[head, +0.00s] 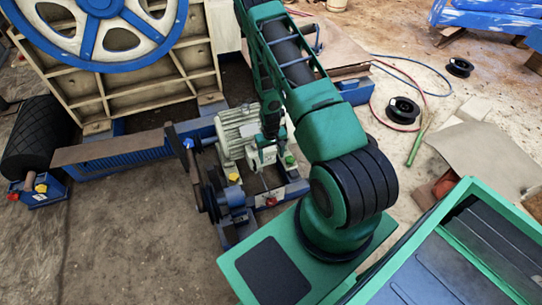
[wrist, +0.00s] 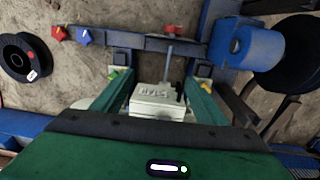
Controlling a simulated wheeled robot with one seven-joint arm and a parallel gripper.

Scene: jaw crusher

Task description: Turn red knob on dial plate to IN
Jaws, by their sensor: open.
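A small red knob (wrist: 172,30) sits on the dark blue rail in the wrist view, beyond my fingertips. In the head view a red knob (head: 270,201) shows low on the blue machine base. A red star-shaped knob (wrist: 58,33) is at the rail's left end. My gripper (wrist: 165,82) is open, its two green fingers apart, with a pale block with raised lettering and a grey rod visible between them. In the head view my gripper (head: 266,150) hangs over the motor. It touches no red knob that I can see. I cannot make out a dial plate or an IN mark.
A blue star knob (wrist: 84,37) is beside the red star knob. A blue cylinder block (wrist: 245,45) stands at right. The pale motor (head: 240,135) is beside my gripper. A large blue-white flywheel (head: 105,30) stands at upper left. Bare floor (head: 120,240) lies at lower left.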

